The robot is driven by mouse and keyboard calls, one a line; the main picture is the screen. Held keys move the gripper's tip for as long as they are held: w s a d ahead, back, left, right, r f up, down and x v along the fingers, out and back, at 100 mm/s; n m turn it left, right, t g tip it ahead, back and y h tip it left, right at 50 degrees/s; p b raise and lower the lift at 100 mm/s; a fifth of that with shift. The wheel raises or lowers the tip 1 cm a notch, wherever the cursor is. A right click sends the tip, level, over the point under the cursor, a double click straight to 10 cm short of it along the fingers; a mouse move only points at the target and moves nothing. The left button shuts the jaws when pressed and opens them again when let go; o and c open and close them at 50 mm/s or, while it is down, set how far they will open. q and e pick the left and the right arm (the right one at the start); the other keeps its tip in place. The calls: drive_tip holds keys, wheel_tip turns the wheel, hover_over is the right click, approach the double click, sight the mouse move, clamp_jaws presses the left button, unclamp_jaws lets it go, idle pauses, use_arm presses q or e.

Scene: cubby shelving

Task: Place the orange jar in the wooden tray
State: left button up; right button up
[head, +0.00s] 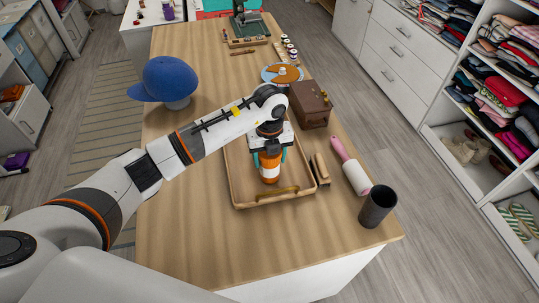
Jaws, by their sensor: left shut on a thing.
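The orange jar (270,178) is in the grasp of my left gripper (269,160), upright, with the teal fingers on either side of it. The jar is over the front middle of the wooden tray (238,204). I cannot tell whether its base touches the tray floor. The tray has a raised rim and a handle at its front edge, and my left arm hides much of its back part. My right gripper is not in view.
To the tray's right are a brush (320,170), a pink-handled lint roller (355,178) and a dark cup (377,207). A brown box (309,105) stands behind them. A blue cap (166,79) on a stand is at the left. The front tabletop (185,240) is clear.

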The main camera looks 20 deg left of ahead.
use_arm(q)
drive_tip(key=o, duration=1)
drive_tip(key=shift+f, duration=0.1)
wheel_tip(320, 180, up, 11)
drive_tip(key=b, duration=0.3)
drive_tip(key=shift+w, duration=0.1)
drive_tip(key=shift+r, duration=0.7)
